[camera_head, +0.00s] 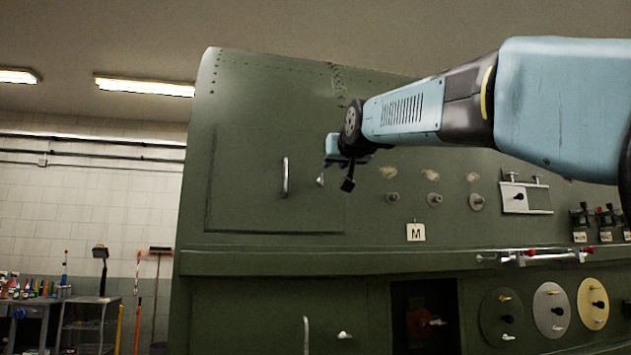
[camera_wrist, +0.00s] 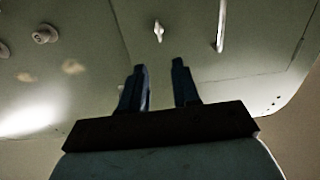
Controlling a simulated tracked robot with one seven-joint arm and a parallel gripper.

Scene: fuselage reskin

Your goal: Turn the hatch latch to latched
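The hatch is a large green panel (camera_head: 245,150) outlined on the fuselage skin, with a pale upright bar handle (camera_head: 285,177). The small whitish hatch latch (camera_head: 320,180) is just right of that handle. In the wrist view the latch (camera_wrist: 158,31) shows beyond the fingertips, roughly midway between them, and the handle (camera_wrist: 221,25) is to its right. My gripper (camera_head: 329,160) is close to the latch in the head view. In the wrist view my gripper (camera_wrist: 160,70) has its two dark fingers apart, with nothing between them. The latch appears untouched.
Several round knobs (camera_head: 434,200) and an "M" plate (camera_head: 416,232) are right of the hatch. A ledge (camera_head: 300,262) runs below. Under it are another handle (camera_head: 306,335), a similar latch (camera_head: 344,335), a dark opening (camera_head: 405,300) and round dials (camera_head: 551,309).

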